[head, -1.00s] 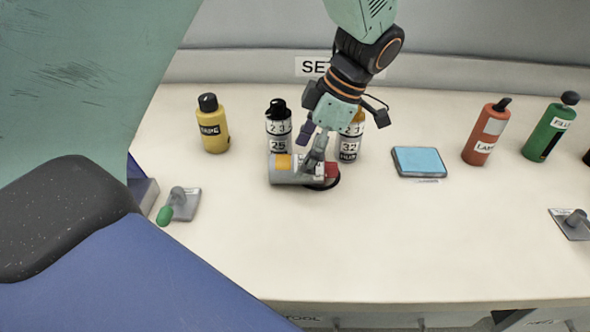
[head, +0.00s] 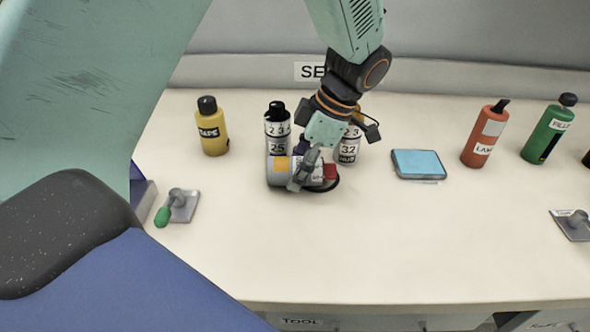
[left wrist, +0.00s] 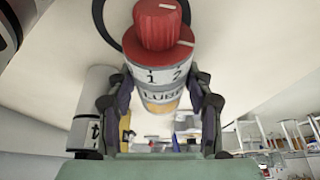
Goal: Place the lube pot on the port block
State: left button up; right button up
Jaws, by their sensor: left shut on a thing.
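The lube pot (head: 280,172) is a grey and white cylinder with a red cap and an orange patch. In the head view it lies on its side over a black ring (head: 334,186) on the bench. My left gripper (head: 303,176) comes down on it from above and is shut on its middle. In the left wrist view the pot (left wrist: 162,75), marked LUBE, sits between both fingers with its red cap towards the top. Whether it touches the bench is unclear. I cannot pick out a port block. My right gripper is not in view.
Two labelled pots, 25 (head: 277,127) and 32 (head: 348,148), stand just behind. A yellow bottle (head: 211,127) is left; a blue pad (head: 419,163), red bottle (head: 485,135) and green bottle (head: 549,130) are right. A green-tipped lever (head: 178,205) sits front left. The bench front is clear.

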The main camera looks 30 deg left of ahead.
pick_arm(q)
jog(key=c, duration=0.5)
jog(key=shift+r, duration=0.1)
